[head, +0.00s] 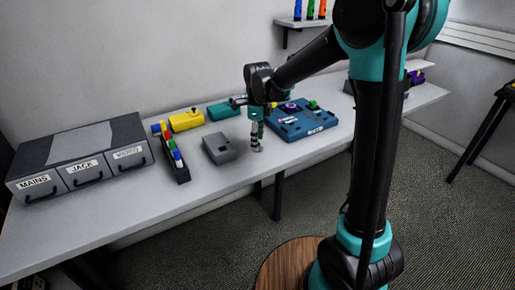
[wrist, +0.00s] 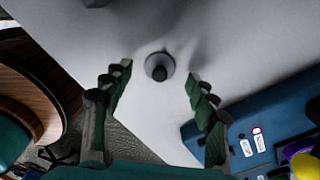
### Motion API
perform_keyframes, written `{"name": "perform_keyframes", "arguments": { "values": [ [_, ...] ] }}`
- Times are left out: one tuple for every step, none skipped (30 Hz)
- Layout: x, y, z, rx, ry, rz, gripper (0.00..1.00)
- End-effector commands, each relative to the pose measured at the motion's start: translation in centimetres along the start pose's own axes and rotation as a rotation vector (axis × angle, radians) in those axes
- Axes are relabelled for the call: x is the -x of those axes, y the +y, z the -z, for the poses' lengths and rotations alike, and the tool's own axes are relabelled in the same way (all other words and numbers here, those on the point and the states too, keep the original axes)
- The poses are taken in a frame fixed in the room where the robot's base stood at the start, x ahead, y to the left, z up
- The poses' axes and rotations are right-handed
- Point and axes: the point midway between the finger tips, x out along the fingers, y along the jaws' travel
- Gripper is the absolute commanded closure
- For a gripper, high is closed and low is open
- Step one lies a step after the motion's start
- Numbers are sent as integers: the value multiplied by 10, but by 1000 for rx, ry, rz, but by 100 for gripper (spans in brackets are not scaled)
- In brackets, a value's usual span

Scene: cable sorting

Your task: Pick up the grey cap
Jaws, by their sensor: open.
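The grey cap (wrist: 152,62), a small round disc with a dark knob at its middle, lies on the light grey table in the wrist view. My gripper (wrist: 159,76) is open, with one finger on each side of the cap in that picture and a gap on both sides. The cap is apart from both fingers. In the head view my gripper (head: 257,145) points down over the table near its front edge. I cannot make out the cap there, as the fingers cover that spot.
A blue board (head: 300,127) with coloured knobs lies right of my gripper. A grey box (head: 219,149) and a dark rack (head: 179,169) of coloured plugs lie to the left. Drawers (head: 80,158) labelled MAINS, JACK and VIDEO stand at far left. Yellow (head: 186,120) and teal (head: 223,111) blocks lie behind.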

Motion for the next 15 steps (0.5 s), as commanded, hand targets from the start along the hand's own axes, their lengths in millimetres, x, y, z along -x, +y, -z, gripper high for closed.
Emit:
{"name": "perform_keyframes", "arguments": {
  "values": [
    [-7, 0, 0, 0, 0, 0, 42],
    [-10, 0, 0, 0, 0, 0, 42],
    [-13, 0, 0, 0, 0, 0, 42],
    [-15, 0, 0, 0, 0, 0, 42],
    [-16, 0, 0, 0, 0, 0, 42],
    [-17, 0, 0, 0, 0, 0, 42],
    [-17, 0, 0, 0, 0, 0, 42],
    [-17, 0, 0, 0, 0, 0, 42],
    [-17, 0, 0, 0, 0, 0, 42],
    [-17, 0, 0, 0, 0, 0, 42],
    [-17, 0, 0, 0, 0, 0, 42],
    [-17, 0, 0, 0, 0, 0, 42],
    [-17, 0, 0, 0, 0, 0, 45],
    [-17, 0, 0, 0, 0, 0, 49],
    [-17, 0, 0, 0, 0, 0, 54]
  ]
}}
